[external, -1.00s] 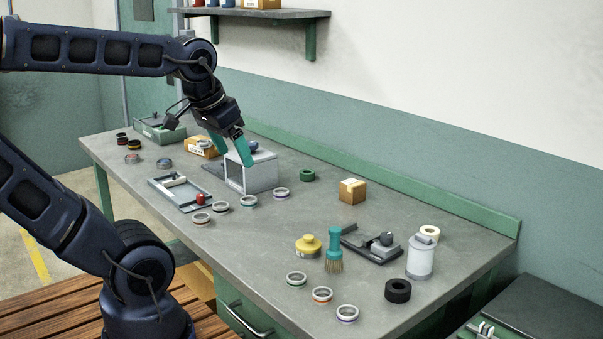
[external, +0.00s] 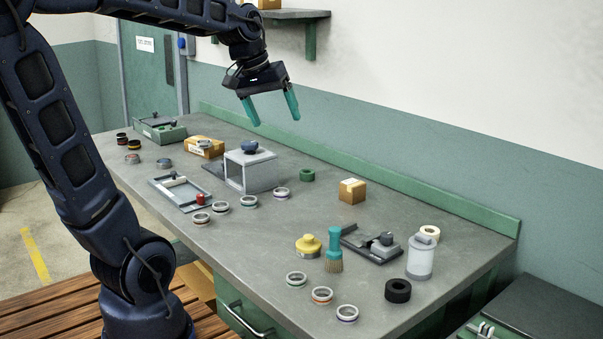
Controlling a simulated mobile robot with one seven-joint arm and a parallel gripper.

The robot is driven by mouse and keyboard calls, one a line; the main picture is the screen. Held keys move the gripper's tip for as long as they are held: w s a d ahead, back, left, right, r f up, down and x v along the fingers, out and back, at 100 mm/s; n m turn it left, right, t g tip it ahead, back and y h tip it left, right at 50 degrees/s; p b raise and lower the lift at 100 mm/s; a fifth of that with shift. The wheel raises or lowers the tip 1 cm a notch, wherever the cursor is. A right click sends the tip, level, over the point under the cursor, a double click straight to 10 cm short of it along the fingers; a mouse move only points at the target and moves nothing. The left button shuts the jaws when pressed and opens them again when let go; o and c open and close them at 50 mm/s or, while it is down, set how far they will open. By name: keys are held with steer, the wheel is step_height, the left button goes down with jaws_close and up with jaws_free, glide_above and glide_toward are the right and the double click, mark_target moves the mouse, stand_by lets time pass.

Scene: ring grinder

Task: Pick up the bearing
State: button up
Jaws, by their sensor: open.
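Several bearing-like rings lie flat on the grey workbench (external: 245,265). One ring (external: 281,192) lies right of the grey box (external: 262,172). Others are a ring (external: 249,202) in front of the box, a ring (external: 220,208) and a ring (external: 201,218) farther left. I cannot tell which one is the bearing. My gripper (external: 275,121) is open and empty, its teal fingers pointing down, high above the bench's back part.
The bench middle is clear.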

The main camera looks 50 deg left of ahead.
steer(key=w+a+f+n+t+h, duration=0.2)
steer(key=w+a+n, duration=0.8)
steer(key=w+a, duration=1.1)
steer(key=w+a+f+n+h, duration=0.1)
steer(key=w+a+f+n, duration=0.1)
steer(key=a, duration=0.5)
steer(key=w+a+f+n, duration=0.2)
steer(key=a, duration=0.4)
steer(key=n+t+y, duration=0.3)
steer(key=n+t, duration=0.5)
steer(key=n, duration=0.7)
glide_toward(192, 140)
steer(key=x, duration=1)
steer(key=shift+w+r, duration=0.15)
steer(key=shift+r, duration=0.05)
steer(key=shift+a, duration=0.1)
steer(key=c, duration=1.3)
